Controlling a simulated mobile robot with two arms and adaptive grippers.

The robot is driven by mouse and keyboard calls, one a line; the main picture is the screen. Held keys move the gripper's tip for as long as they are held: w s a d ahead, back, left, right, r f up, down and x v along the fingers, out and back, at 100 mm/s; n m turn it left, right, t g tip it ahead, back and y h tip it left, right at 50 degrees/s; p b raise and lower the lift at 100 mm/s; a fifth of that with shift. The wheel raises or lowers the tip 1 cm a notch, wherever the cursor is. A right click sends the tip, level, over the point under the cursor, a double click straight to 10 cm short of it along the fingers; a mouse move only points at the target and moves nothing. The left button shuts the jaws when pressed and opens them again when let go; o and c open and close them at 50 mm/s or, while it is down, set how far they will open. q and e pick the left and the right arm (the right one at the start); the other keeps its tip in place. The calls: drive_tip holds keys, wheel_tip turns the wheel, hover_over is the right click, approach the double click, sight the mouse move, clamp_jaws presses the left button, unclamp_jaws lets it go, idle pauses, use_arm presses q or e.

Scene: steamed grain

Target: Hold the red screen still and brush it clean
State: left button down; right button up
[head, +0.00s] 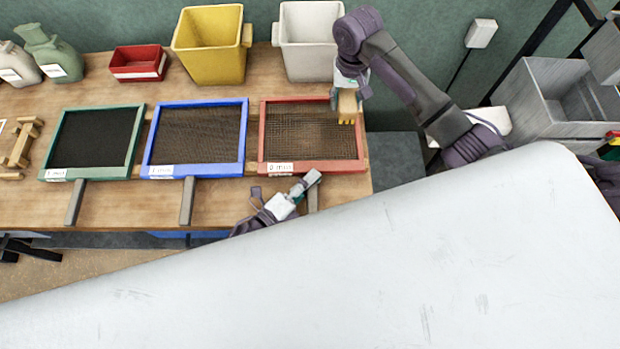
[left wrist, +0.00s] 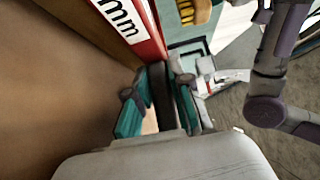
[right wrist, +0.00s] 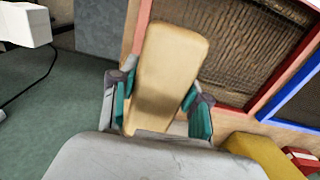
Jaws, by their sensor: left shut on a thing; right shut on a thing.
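The red screen (head: 312,167) lies on the wooden table, a red frame around mesh, with a white label on its front edge. Its grey handle (head: 313,199) points toward me. My left gripper (head: 311,180) is shut on this handle; the left wrist view shows the dark handle (left wrist: 161,92) between the fingers beside the red frame (left wrist: 152,47). My right gripper (head: 348,89) is shut on the wooden brush (head: 347,103). Its yellow bristles are over the mesh near the right rim; contact is unclear. The brush's pale back (right wrist: 168,75) fills the right wrist view.
A blue screen (head: 195,171) and a green screen (head: 92,173) lie to the left. Behind stand a yellow bin (head: 211,45), a white bin (head: 308,50) and a red tray (head: 138,65). A large white surface (head: 400,270) covers the foreground.

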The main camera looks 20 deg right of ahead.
idle(0.5)
hover_over(276, 146)
drive_tip(key=shift+a+f, duration=0.15)
drive_tip(key=shift+f, duration=0.95)
idle(0.8)
drive_tip(key=shift+f, duration=0.15)
drive_tip(key=shift+f, duration=0.55)
drive_tip(key=shift+f, duration=0.65)
idle(0.9)
